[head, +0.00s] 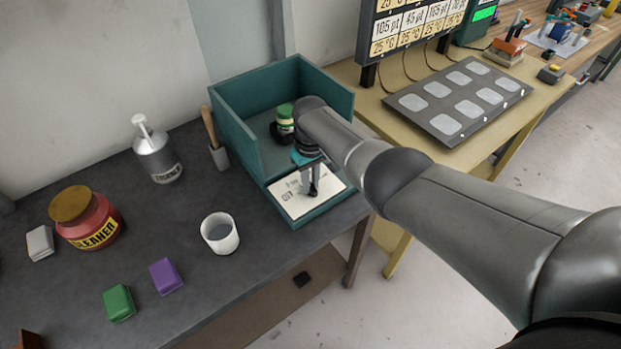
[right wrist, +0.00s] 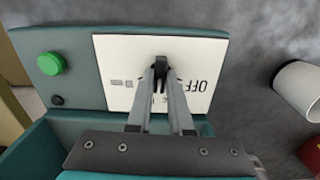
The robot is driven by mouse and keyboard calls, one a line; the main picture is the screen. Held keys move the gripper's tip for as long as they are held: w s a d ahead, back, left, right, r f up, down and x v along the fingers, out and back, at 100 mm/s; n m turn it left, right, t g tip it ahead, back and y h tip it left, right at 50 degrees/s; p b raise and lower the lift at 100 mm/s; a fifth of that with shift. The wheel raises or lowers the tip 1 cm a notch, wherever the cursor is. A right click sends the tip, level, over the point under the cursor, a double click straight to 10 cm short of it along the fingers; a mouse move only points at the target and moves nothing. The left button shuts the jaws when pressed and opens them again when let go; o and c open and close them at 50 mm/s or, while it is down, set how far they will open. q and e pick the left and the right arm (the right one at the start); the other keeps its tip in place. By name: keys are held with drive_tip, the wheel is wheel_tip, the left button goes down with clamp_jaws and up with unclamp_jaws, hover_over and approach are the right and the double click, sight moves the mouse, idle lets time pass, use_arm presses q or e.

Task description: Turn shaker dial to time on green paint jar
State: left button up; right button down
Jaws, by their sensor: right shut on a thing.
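The teal shaker (head: 237,139) is an open-topped box on the dark bench, with a white dial panel (head: 284,203) on its low front ledge. A jar with a green lid (head: 286,112) stands inside the box, partly hidden by my right arm; I cannot read a time on it. My right gripper (head: 312,190) points down over the panel. In the right wrist view my right gripper (right wrist: 161,76) is shut on the black dial knob (right wrist: 161,64). "OFF" is printed on the panel to the right of the knob; other marks are partly hidden by the fingers. My left gripper is not in view.
A green button (right wrist: 51,63) sits beside the panel. On the bench are a white cup (head: 220,233), a red jar (head: 88,218), a metal pump bottle (head: 157,152), a purple block (head: 166,276) and a green block (head: 119,302). A yellow table (head: 400,130) adjoins right.

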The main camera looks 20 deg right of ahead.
sight(311, 186)
drive_tip(key=shift+m, duration=1.7)
drive_tip(key=shift+m+p, duration=0.3)
drive_tip(key=c, duration=0.8)
unclamp_jaws()
drive_tip(key=shift+r, duration=0.1)
wheel_tip(311, 186, up, 6)
drive_tip(key=p, duration=0.3)
drive_tip(key=shift+f+p, duration=0.2)
drive_tip(key=shift+p, duration=0.15)
drive_tip(key=shift+r+p, duration=0.95)
drive_tip(key=shift+r, duration=3.85)
drive_tip(key=shift+f, duration=0.1)
